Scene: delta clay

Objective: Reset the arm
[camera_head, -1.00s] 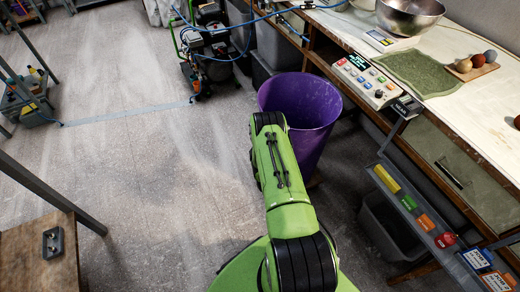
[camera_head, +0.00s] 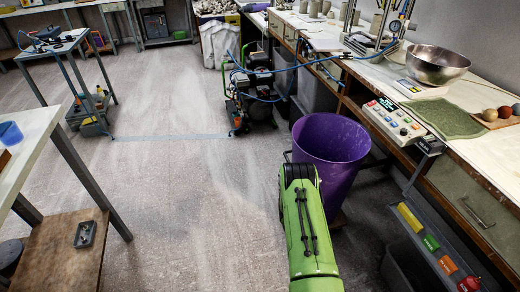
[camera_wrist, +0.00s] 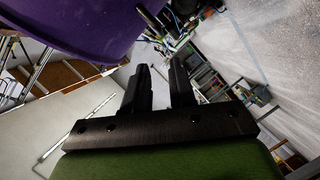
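My green arm reaches forward from the bottom of the head view, its black joint beside the purple bin (camera_head: 330,142). My gripper is hidden in the head view. In the wrist view my gripper (camera_wrist: 160,82) shows two black fingers with a gap between them, and nothing is held. The purple bin (camera_wrist: 75,25) fills the upper left of the wrist view, close to the fingers but apart from them in the picture.
A workbench (camera_head: 470,95) runs along the right with a metal bowl (camera_head: 437,65), a control box (camera_head: 393,120) and a green mat (camera_head: 445,118). A compressor (camera_head: 250,90) stands behind the bin. A table (camera_head: 30,140) stands at left.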

